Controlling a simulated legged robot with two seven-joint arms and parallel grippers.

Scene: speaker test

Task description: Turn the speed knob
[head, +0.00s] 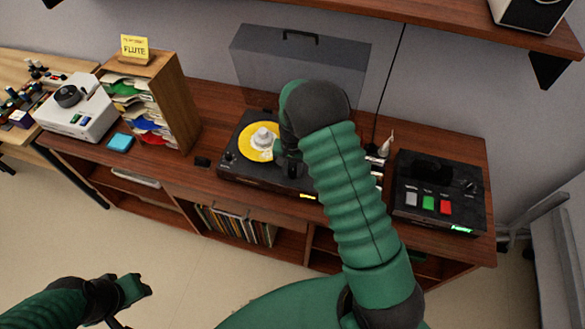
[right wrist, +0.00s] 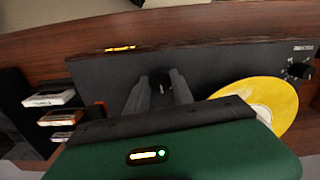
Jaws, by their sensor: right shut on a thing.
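The turntable (head: 236,170) is a black box with a yellow record (head: 256,154) on it. My right gripper (head: 291,162) is over its right part, and my arm hides much of that side in the head view. In the right wrist view, a small dark round knob (right wrist: 161,80) is between the two grey fingers of my right gripper, which is shut on it. Another knob (right wrist: 300,70) is at the far right there, beyond the yellow record (right wrist: 262,108). No readable label shows by the gripped knob. My left gripper (head: 134,290) hangs low at the left, away from the cabinet.
A black box with grey, green and red buttons (head: 429,204) stands right of the turntable. A wooden sorter (head: 176,105) and a white device (head: 80,109) stand left. A raised grey lid (head: 300,70) is behind. A shelf (head: 440,14) overhangs the back.

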